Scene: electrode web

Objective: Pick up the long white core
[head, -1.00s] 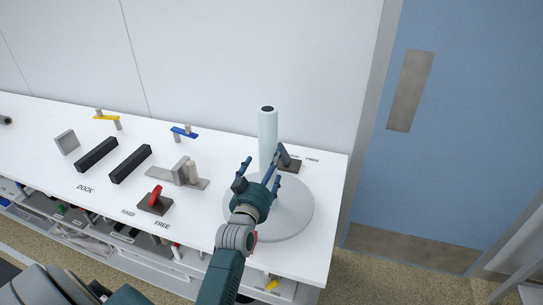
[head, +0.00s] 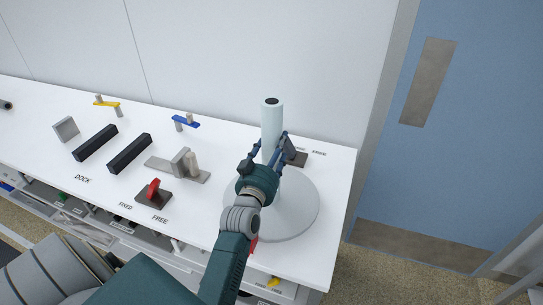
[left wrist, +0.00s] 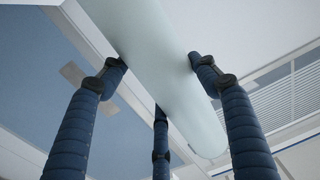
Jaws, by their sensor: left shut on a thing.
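The long white core (head: 271,121) stands upright over the round grey disc (head: 297,215) at the right end of the bench, with a dark hole in its top. My left gripper (head: 269,155) is shut on the core's middle part. In the left wrist view the fingers (left wrist: 158,85) close around the pale core (left wrist: 165,50) from both sides, with a third finger behind it. The core's lower end is hidden by my gripper, so I cannot tell whether it touches the disc. My right gripper is not in view.
A red knob (head: 153,189) on a dark base, a grey bracket (head: 180,163), two black bars (head: 129,153), a blue lever (head: 186,122) and a yellow lever (head: 107,103) stand to the left. A dark block (head: 296,157) is close behind the gripper. The wall is behind.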

